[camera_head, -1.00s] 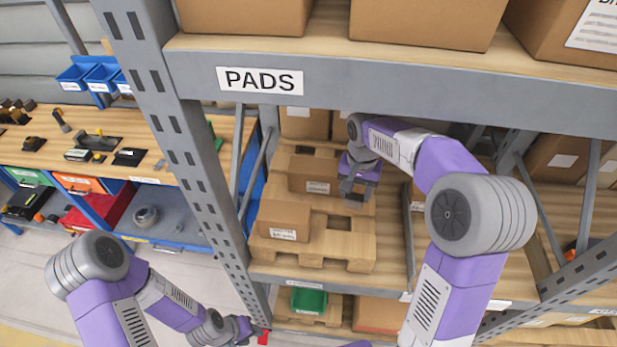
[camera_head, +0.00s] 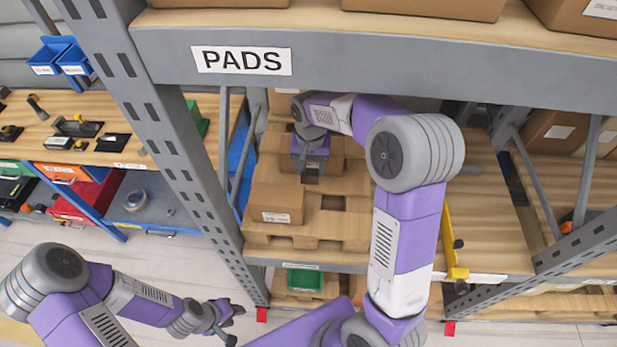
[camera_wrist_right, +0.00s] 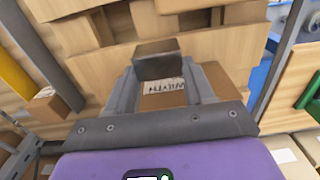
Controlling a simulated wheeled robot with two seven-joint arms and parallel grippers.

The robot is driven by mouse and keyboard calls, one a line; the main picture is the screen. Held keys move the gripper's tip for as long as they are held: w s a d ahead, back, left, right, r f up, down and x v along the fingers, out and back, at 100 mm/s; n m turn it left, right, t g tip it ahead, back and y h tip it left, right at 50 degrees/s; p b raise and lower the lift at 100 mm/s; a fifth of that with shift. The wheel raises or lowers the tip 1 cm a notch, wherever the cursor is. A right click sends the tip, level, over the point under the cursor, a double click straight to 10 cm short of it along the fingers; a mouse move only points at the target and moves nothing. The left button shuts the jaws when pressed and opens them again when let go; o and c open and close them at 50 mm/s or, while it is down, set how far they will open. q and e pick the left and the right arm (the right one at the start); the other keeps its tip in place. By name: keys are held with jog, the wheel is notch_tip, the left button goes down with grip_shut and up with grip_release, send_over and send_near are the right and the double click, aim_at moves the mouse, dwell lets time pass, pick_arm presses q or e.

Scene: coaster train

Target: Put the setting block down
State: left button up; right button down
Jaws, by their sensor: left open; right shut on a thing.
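The setting block (camera_wrist_right: 157,58), a small dark grey-brown block, sits between the fingertips of my right gripper (camera_wrist_right: 160,75) in the right wrist view. My right gripper (camera_head: 309,170) is shut on it, over the pallet (camera_head: 330,222) on the shelf under the PADS sign. In the head view the gripper is beside the front carton (camera_head: 277,202) and in front of the rear carton (camera_head: 334,160); the block is hard to make out there. I cannot tell whether the block touches anything below. My left gripper (camera_head: 228,322) is open and empty, low in front of the rack.
The PADS beam (camera_head: 370,62) crosses above my right arm, and the rack's slotted post (camera_head: 165,130) stands to the left. A yellow bar (camera_head: 452,240) is at the shelf's right part. A green bin (camera_head: 305,279) sits on the lower level. A workbench (camera_head: 40,135) is at far left.

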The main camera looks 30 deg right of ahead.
aim_at(310, 177)
notch_tip(310, 177, down, 5)
jog(key=shift+w+a+r, duration=0.1)
dwell(0.3)
jog(key=shift+f+b, duration=0.2)
jog(key=shift+b, duration=0.2)
jog(key=shift+c, duration=2.1)
grip_release()
jog(key=shift+r, duration=0.2)
notch_tip(310, 177, up, 8)
jog(key=shift+f+p, duration=0.25)
jog(key=shift+p, duration=0.35)
